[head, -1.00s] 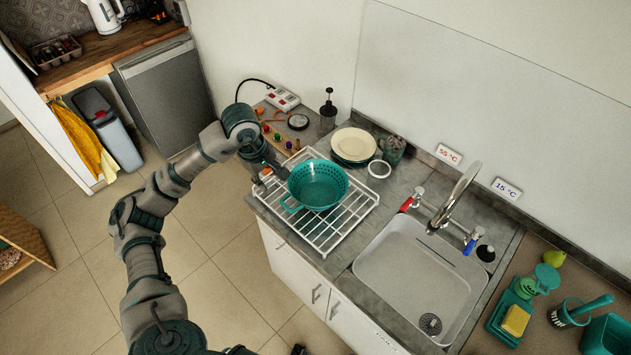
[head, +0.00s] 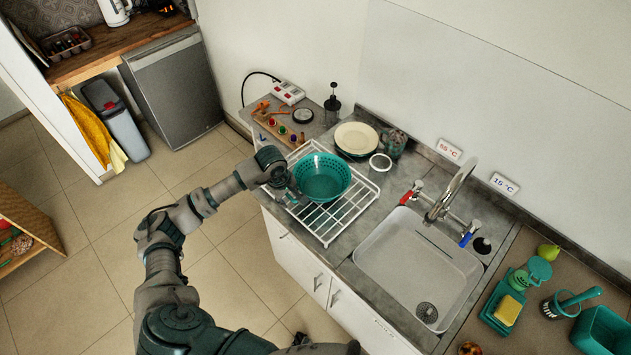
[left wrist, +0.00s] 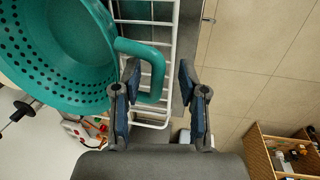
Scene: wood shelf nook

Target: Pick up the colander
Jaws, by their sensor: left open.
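The teal colander (head: 323,180) sits upright on the white wire dish rack (head: 348,216) at the left of the sink. My left gripper (head: 294,194) is at its near left side. In the left wrist view, the colander (left wrist: 62,55) fills the upper left, and its loop handle (left wrist: 156,62) reaches toward the fingers. My left gripper (left wrist: 158,92) is open there, with the outer bar of the handle showing between the fingertips. One finger overlaps the opening of the loop; I cannot tell whether it touches. My right gripper is out of view.
A cream plate (head: 356,139), a glass (head: 380,163) and a dark pump bottle (head: 332,104) stand behind the rack. The sink (head: 418,268) and its tap (head: 455,190) are to the right. Open floor lies at the left.

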